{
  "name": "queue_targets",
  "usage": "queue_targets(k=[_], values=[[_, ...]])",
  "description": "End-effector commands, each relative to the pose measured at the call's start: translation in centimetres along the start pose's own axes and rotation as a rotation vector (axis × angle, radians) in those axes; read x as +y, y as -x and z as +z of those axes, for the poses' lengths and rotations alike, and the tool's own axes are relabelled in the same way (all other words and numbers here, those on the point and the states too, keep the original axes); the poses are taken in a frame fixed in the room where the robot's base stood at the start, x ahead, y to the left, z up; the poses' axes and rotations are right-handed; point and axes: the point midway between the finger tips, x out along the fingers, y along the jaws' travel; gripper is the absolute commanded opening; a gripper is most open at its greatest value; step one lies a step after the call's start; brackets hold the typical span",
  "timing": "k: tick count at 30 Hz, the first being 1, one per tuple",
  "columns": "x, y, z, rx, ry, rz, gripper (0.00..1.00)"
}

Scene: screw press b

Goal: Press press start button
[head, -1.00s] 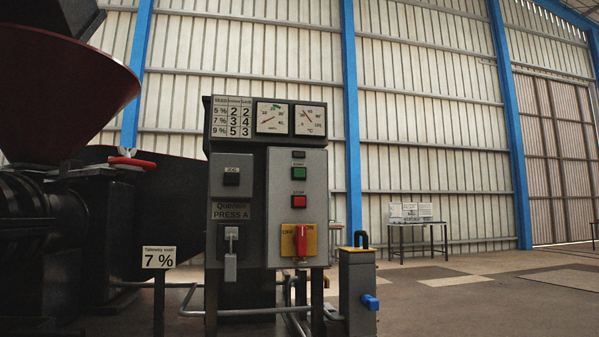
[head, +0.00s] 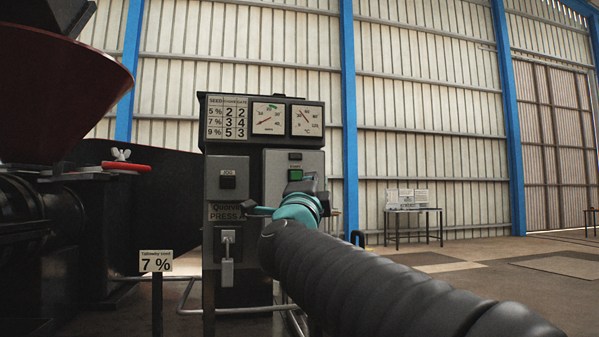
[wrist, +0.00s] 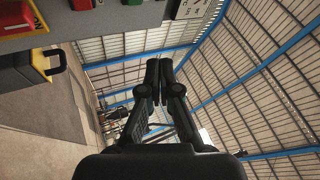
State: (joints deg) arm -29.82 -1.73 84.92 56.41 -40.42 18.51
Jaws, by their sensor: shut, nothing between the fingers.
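The green start button (head: 294,174) is on the grey right-hand panel (head: 274,167) of the press cabinet, under a small dark indicator. My gripper (head: 309,182) is just below and right of it in the head view, overlapping the button's lower edge. I cannot tell whether they touch there. In the wrist view my gripper (wrist: 160,68) is shut and empty, its fingers pointing past the panel. The green button (wrist: 132,2) and red stop button (wrist: 81,4) show at that view's top edge, apart from the fingertips. My arm hides the stop button in the head view.
Two gauges (head: 287,119) sit above the panel. A jog button (head: 228,181) and a lever (head: 227,258) are on the left. The wrist view shows a red switch (wrist: 14,14) and a dark box (wrist: 22,77). A table (head: 412,212) stands far right; floor between is open.

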Motion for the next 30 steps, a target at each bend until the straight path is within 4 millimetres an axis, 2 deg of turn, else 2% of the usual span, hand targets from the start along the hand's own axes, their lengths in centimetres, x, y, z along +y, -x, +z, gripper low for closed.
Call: queue_targets(k=[3, 9, 22, 30], values=[[-1.2, -1.2, 0.6, 0.132, -0.142, -0.008, 0.0], [-1.4, -1.4, 0.7, 0.25, -0.254, -0.003, 0.0], [-1.4, -1.5, 0.6, 0.264, -0.264, -0.002, 0.0], [-0.7, -3.5, 1.6, 0.264, -0.261, -0.001, 0.0]])
